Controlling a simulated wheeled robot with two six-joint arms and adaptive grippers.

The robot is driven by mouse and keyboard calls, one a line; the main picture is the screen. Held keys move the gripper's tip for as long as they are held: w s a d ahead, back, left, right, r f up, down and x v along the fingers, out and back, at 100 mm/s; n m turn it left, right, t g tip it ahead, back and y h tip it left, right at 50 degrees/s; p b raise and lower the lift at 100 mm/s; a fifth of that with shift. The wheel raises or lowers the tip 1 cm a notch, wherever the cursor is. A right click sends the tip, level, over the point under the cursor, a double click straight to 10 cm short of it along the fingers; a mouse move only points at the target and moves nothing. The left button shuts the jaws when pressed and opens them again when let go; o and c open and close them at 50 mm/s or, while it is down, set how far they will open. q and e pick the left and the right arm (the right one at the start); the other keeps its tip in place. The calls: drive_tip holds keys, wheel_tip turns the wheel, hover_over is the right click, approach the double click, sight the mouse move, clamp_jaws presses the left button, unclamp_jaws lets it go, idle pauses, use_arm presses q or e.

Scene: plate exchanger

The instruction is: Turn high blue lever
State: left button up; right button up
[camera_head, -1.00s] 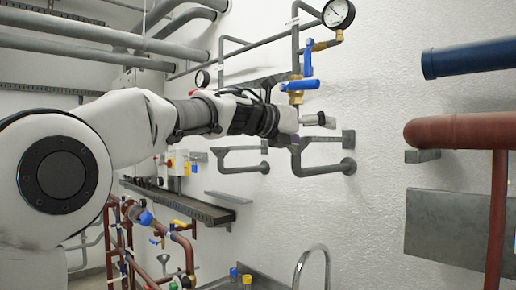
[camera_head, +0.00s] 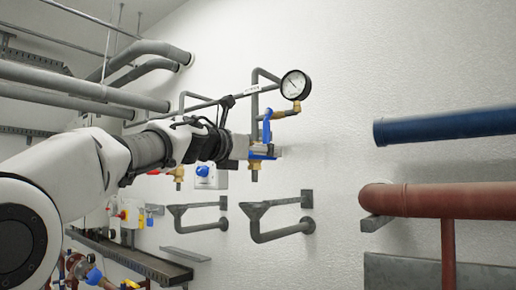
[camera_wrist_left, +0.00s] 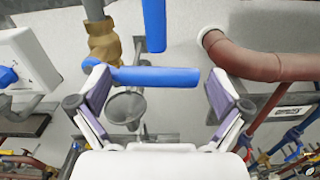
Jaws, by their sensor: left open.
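A horizontal blue lever (camera_wrist_left: 165,77) sits on a brass valve (camera_wrist_left: 103,42) of a grey vertical pipe. It lies across the gap between my left gripper's (camera_wrist_left: 154,80) two spread fingers in the left wrist view. The fingers are apart from each other, and I see no clear contact with the lever. A second blue lever (camera_head: 267,125) stands upright just above; it also shows in the left wrist view (camera_wrist_left: 154,25). In the head view, my left gripper (camera_head: 262,150) is at the horizontal lever's height and partly hides it. My right gripper is not in view.
A pressure gauge (camera_head: 296,85) is above the levers. A blue pipe (camera_head: 445,127) and a red-brown pipe (camera_head: 430,200) are at the right. A white box with a blue knob (camera_wrist_left: 22,62) is left of the valve.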

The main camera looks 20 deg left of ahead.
use_arm(q)
drive_tip(key=shift+s, duration=0.2)
drive_tip(key=c, duration=1.5)
drive_tip(key=shift+r+n+p, duration=0.4)
drive_tip(key=shift+r+p, duration=0.2)
drive_tip(key=shift+p, duration=0.25)
drive_tip(key=shift+a, duration=0.1)
drive_tip(key=shift+f, duration=0.1)
drive_tip(key=o, duration=1.5)
drive_tip(key=shift+f, duration=0.1)
